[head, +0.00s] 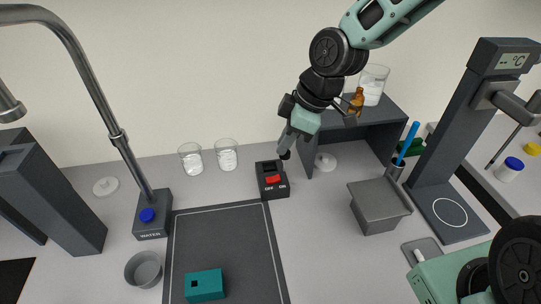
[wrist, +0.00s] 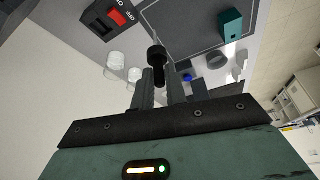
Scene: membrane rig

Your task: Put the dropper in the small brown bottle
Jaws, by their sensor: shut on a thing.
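The small brown bottle (head: 356,100) stands on the dark grey shelf (head: 378,118) at the upper right of the head view, beside a clear beaker. My gripper (head: 286,145) is in front of the shelf's left side, to the left of the bottle and apart from it. It is shut on the dropper, whose black end (wrist: 156,56) shows between the two fingers (wrist: 160,78) in the wrist view. The bottle is not visible in the wrist view.
A switch box with a red rocker (head: 272,179) stands below my gripper. Two glass beakers (head: 191,160) (head: 226,155) stand to the left. A larger beaker (head: 373,84) is on the shelf by the bottle. A grey bin (head: 379,205) and thermometer stand (head: 440,145) are to the right.

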